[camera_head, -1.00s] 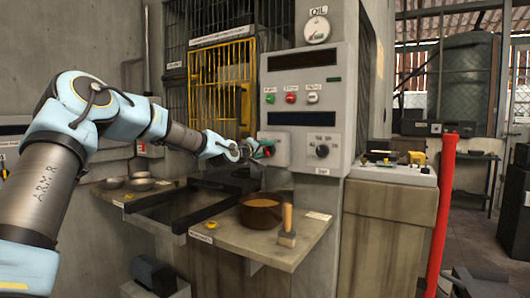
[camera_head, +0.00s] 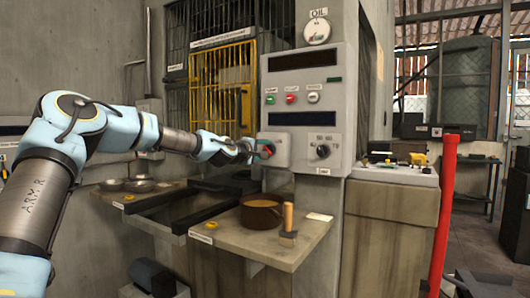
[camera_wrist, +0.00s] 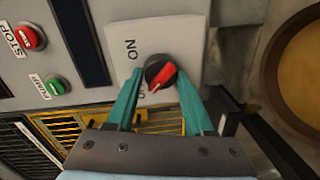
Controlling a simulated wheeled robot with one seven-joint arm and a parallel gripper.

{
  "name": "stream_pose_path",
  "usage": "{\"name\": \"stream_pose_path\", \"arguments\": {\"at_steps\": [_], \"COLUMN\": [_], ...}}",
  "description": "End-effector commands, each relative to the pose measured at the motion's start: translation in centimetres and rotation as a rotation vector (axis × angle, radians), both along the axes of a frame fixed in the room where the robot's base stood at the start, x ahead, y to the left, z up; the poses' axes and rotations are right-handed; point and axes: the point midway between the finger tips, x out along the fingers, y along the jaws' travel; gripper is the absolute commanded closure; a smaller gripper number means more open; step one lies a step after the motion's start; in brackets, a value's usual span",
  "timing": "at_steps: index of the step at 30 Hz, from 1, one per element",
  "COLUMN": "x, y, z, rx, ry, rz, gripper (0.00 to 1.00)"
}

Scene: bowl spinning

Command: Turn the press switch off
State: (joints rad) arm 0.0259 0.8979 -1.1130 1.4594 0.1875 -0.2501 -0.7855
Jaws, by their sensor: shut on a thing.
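The press switch is a black round knob with a red bar (camera_wrist: 163,76), on a light grey plate of the control panel. In the wrist view the red bar lies diagonally, from upper right to lower left. An "ON" label is up and left of the knob, and a second, partly hidden label lies just below it. My gripper (camera_wrist: 160,80) has its teal fingers on either side of the knob, shut on it. In the head view my gripper (camera_head: 262,151) is at the panel's lower left and hides most of the knob.
Below, a counter (camera_head: 240,240) holds a brown pot (camera_head: 262,215) and a wooden-handled brush (camera_head: 288,225). A yellow cage (camera_head: 222,85) stands behind.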

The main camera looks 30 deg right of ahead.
Motion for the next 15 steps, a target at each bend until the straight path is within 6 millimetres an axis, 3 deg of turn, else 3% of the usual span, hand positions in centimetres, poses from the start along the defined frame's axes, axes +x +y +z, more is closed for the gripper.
{"name": "stream_pose_path", "arguments": {"at_steps": [6, 7, 15], "x": [0.05, 0.05, 0.02], "y": [0.03, 0.03, 0.01], "z": [-0.04, -0.04, -0.03], "rx": [-0.001, -0.001, 0.000], "ry": [0.003, 0.003, 0.001], "rz": [0.001, 0.001, 0.000], "gripper": [1.00, 0.45, 0.18]}}
